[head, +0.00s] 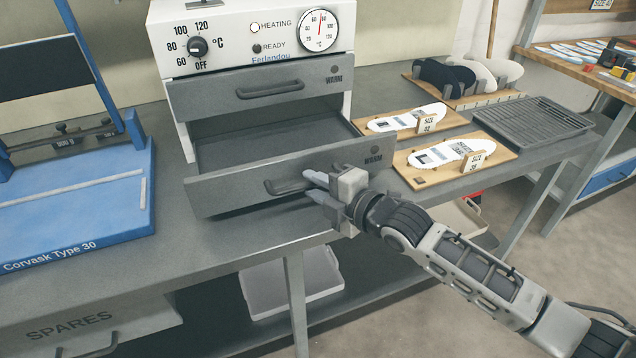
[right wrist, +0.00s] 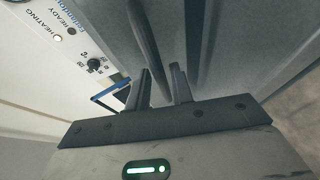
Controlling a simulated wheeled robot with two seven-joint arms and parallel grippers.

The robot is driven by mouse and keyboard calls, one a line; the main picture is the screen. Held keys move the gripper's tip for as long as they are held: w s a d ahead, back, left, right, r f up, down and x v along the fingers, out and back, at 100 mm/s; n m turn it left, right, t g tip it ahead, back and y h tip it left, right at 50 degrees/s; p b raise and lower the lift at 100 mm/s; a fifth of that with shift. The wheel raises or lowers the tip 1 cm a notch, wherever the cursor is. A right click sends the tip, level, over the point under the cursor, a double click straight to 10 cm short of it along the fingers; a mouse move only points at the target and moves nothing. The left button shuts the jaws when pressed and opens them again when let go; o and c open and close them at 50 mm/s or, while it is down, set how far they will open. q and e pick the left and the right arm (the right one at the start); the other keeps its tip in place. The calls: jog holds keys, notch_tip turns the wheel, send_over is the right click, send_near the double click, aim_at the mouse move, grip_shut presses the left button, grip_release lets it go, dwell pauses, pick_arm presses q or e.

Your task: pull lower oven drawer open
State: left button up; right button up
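The white oven (head: 220,55) has two grey drawers. The lower oven drawer (head: 225,196) stands pulled out, and its empty dark inside shows behind its front. Its dark bar handle (head: 285,187) is on the front. My right gripper (head: 316,184) reaches in from the right at the right end of this handle. In the right wrist view its two fingers (right wrist: 164,88) stand a little apart, with the handle bar (right wrist: 143,45) running between them; the fingers look shut on it. The upper drawer (head: 230,92) sits above, pushed in much further. My left gripper is not in view.
A blue press (head: 80,210) stands left of the oven. White insoles on wooden boards (head: 457,167) and a black tray (head: 530,125) lie to the right on the grey bench (head: 230,243). Below are a SPARES drawer (head: 100,325) and a white bin (head: 290,285). Floor at front right is clear.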

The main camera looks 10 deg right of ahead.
jog(key=shift+o, duration=0.5)
jog(key=b+v, duration=0.1)
jog(key=v, duration=1.5)
jog(key=s+a+f+m+g+h, duration=0.1)
jog(key=s+f+m+h, duration=0.1)
jog(key=s+f+m, duration=0.2)
jog(key=s+a+f+m+g+h, duration=0.1)
jog(key=s+f+m, duration=0.3)
jog(key=f+m, duration=0.6)
jog(key=s+a+f+m+h, duration=0.1)
jog(key=s+f+m+h, duration=0.2)
jog(key=f+m, duration=0.4)
jog(key=shift+s+a+f+g, duration=0.15)
jog(key=shift+s+f+g, duration=0.25)
jog(key=shift+f, duration=0.1)
